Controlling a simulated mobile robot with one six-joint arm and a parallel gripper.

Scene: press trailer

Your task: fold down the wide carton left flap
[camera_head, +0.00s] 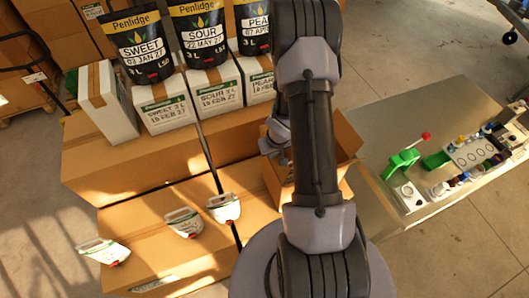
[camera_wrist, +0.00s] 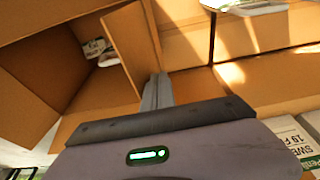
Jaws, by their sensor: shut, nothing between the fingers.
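The open wide carton (camera_head: 348,172) stands in the middle of the head view, mostly hidden behind my arm. Its open inside (camera_wrist: 95,88) shows on the left of the wrist view, with a small white item (camera_wrist: 97,48) in it. A brown flap (camera_wrist: 130,42), seemingly the left one, stands up from the carton's edge. My gripper (camera_wrist: 158,82) is shut and empty, its fingers just right of this flap's lower end; I cannot tell if they touch.
Several small white packs (camera_head: 184,222) lie on the front boxes. A bench (camera_head: 440,110) with a green press (camera_head: 400,163) is at right.

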